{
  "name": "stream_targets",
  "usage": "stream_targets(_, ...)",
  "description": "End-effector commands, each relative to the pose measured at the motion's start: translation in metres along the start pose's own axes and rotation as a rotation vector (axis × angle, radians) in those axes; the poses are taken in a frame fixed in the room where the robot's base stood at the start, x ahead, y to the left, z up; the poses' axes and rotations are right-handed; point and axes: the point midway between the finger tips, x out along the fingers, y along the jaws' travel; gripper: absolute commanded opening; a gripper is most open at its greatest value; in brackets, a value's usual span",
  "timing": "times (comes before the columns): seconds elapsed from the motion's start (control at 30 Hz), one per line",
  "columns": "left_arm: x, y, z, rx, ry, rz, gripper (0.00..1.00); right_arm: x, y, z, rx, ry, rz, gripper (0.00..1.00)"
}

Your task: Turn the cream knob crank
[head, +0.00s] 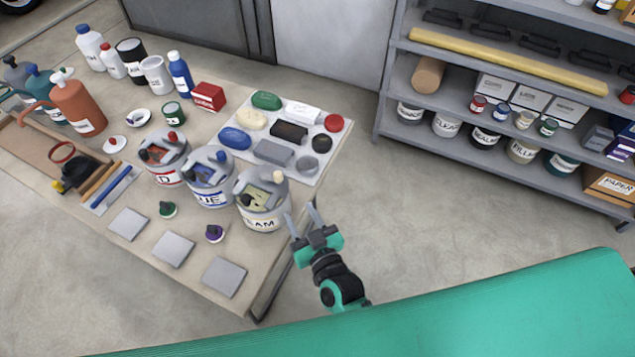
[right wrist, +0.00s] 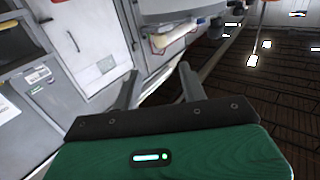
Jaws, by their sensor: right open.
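The cream canister (head: 261,217) stands on the table near its right edge. Its label reads partly "EAM", and a cream knob (head: 278,177) stands up from the lid at the crank's end. My right gripper (head: 302,212) is open and empty, just right of the canister, with its fingers pointing toward it; no contact shows. In the right wrist view the open fingers (right wrist: 160,78) have nothing between them. A grey rounded body shows above them there, and I cannot tell for sure what it is. My left gripper is not in view.
The blue canister (head: 208,190) and red canister (head: 165,165) stand left of the cream one. A purple knob (head: 214,233) and grey plates (head: 224,277) lie in front. A pale tray (head: 310,175) of coloured pieces lies behind. Shelves (head: 500,105) stand at the right.

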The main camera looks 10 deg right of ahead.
Motion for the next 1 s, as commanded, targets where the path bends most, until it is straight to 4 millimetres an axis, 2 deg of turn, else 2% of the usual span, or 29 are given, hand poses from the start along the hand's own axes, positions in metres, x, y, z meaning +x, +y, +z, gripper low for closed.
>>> stream_targets(0.17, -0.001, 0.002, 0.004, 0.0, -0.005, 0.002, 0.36, 0.009, -0.005, -0.004, -0.001, 0.003, -0.014, 0.42)
stream_targets(0.27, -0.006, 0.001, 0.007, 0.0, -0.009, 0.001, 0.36, 0.021, -0.005, -0.004, -0.001, 0.003, -0.013, 0.42)
stream_targets(0.8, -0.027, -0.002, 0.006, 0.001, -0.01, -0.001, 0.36, 0.113, -0.005, -0.004, -0.003, 0.002, -0.012, 0.42)
stream_targets(1.0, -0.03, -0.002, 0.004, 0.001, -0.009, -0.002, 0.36, 0.133, -0.006, -0.003, -0.001, 0.001, -0.012, 0.42)
